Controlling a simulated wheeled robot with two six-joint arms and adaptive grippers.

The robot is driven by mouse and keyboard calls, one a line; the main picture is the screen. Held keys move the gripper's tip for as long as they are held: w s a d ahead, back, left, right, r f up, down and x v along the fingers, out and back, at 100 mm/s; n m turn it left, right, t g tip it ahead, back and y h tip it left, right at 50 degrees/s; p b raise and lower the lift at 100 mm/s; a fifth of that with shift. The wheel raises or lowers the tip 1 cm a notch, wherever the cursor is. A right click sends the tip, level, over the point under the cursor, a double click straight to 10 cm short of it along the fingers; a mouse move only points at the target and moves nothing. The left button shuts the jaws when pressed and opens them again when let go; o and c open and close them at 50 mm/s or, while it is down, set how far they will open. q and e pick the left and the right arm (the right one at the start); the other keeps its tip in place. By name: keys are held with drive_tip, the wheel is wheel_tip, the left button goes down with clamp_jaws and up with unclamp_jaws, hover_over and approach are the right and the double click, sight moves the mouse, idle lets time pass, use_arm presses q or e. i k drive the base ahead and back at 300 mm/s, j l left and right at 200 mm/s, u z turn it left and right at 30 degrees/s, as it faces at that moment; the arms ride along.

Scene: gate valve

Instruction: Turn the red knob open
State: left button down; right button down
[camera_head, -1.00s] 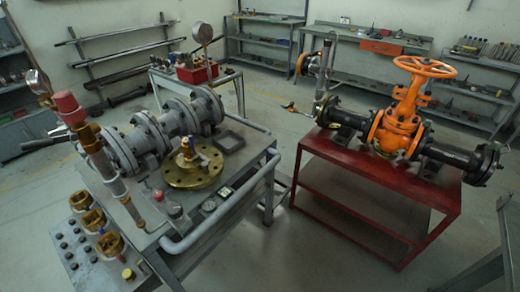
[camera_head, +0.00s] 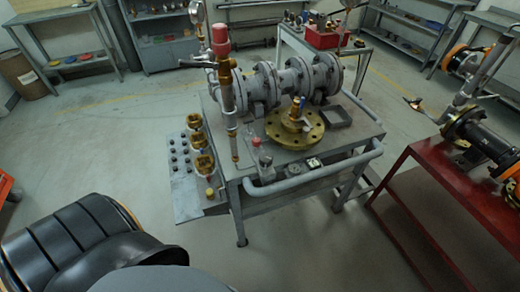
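A red cylindrical knob (camera_head: 221,39) sits on top of an upright pipe (camera_head: 227,100) with brass fittings, at the near left corner of a grey metal table (camera_head: 352,150). The pipe stands roughly upright in front of a grey flanged pipe assembly (camera_head: 262,88). A smaller red part (camera_head: 265,159) shows low at the table's front edge. Which way the red knob is turned cannot be told. Neither of my grippers is in view.
A brass flange (camera_head: 293,140) lies on the table, and a curved grey rail (camera_head: 320,172) runs along its front. A panel with brass rings (camera_head: 186,185) adjoins its left side. A red table (camera_head: 450,195) stands at the right. Open floor (camera_head: 130,140) lies left of the table.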

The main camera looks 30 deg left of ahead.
sight(256, 141)
drive_tip(key=u, duration=0.55)
drive_tip(key=i+l+u, duration=0.1)
drive_tip(key=l+u, duration=0.7)
drive_tip(key=l, duration=0.15)
drive_tip(key=l+u, duration=0.4)
drive_tip(key=l, duration=0.1)
